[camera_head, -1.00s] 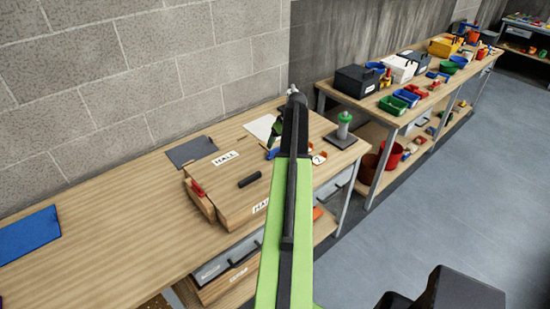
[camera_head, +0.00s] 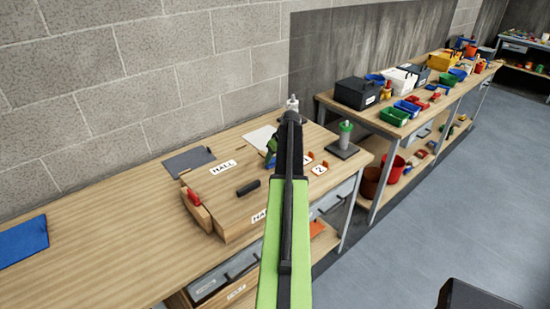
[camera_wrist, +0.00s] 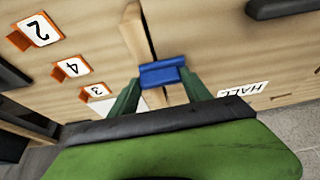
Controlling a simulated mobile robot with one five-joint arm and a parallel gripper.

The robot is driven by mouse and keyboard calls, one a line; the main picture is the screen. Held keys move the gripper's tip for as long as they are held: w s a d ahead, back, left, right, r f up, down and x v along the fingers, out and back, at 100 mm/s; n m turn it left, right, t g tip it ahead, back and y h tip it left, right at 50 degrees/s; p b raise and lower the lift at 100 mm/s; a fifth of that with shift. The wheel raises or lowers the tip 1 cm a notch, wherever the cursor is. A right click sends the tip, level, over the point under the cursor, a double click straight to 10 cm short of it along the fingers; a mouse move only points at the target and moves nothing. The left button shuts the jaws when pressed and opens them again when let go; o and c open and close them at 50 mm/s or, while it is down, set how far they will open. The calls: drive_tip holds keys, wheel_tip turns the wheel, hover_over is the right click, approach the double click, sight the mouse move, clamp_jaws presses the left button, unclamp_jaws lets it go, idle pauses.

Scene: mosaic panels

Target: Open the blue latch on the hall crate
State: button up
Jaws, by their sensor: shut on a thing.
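The hall crate (camera_head: 222,203) is a wooden box with a HALL label on its shut lid, lying on the workbench. A wooden side piece with a red latch (camera_head: 194,197) is at its left end. The blue latch (camera_wrist: 162,73) is in the middle of the wrist view, at the crate's wooden edge. My gripper (camera_wrist: 160,88) has its green fingers on both sides of this latch and is shut on it. In the head view my arm covers most of the latch and the gripper (camera_head: 271,150); only bits of blue and green show.
A black handle (camera_head: 248,188) is on the lid. Orange-backed number tags (camera_head: 319,168) and a green-topped cylinder on a dark base (camera_head: 345,135) stand to the right. A grey pad (camera_head: 188,160) lies behind the crate. The bench's left part is mostly clear.

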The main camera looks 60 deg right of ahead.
drive_tip(key=c, duration=0.3)
drive_tip(key=shift+m, duration=0.3)
drive_tip(key=m+h, duration=0.1)
drive_tip(key=m, duration=0.1)
drive_tip(key=m+g, duration=0.1)
drive_tip(key=m, duration=0.1)
drive_tip(key=shift+w+d+h, duration=0.1)
drive_tip(key=shift+w+h, duration=0.3)
drive_tip(key=m, duration=0.2)
drive_tip(key=m+g, duration=0.1)
drive_tip(key=shift+w+d+m+h, duration=0.2)
drive_tip(key=shift+w+m+h, duration=0.1)
drive_tip(key=shift+m+h, duration=0.1)
drive_tip(key=m, duration=0.1)
drive_tip(key=m+g, duration=0.1)
drive_tip(key=m, duration=0.1)
drive_tip(key=d+m+g, duration=0.1)
drive_tip(key=m, duration=0.1)
drive_tip(key=shift+w+h, duration=0.25)
drive_tip(key=shift+h, duration=0.05)
drive_tip(key=shift+d+m+g, duration=0.15)
drive_tip(key=shift+m+g, duration=0.55)
drive_tip(key=shift+m, duration=1.1)
